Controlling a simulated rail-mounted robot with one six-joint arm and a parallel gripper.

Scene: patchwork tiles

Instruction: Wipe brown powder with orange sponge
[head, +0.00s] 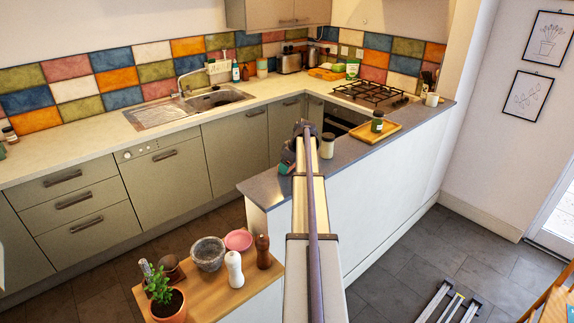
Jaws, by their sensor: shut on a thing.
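My gripper (287,166) is at the far end of my outstretched arm, low over the left side of the grey worktop (262,188). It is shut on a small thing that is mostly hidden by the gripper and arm. A small teal patch (285,169) shows at the jaws, and I cannot tell whether it belongs to the held thing. I cannot make out an orange sponge or brown powder. My arm covers part of the worktop.
A white-bodied jar (327,146) with a dark lid stands close right of my gripper. Farther right are a wooden tray (388,131) with a dark green jar (377,121), a hob (370,94) and a white mug (432,99). A plant and mills crowd the front wooden top (210,293).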

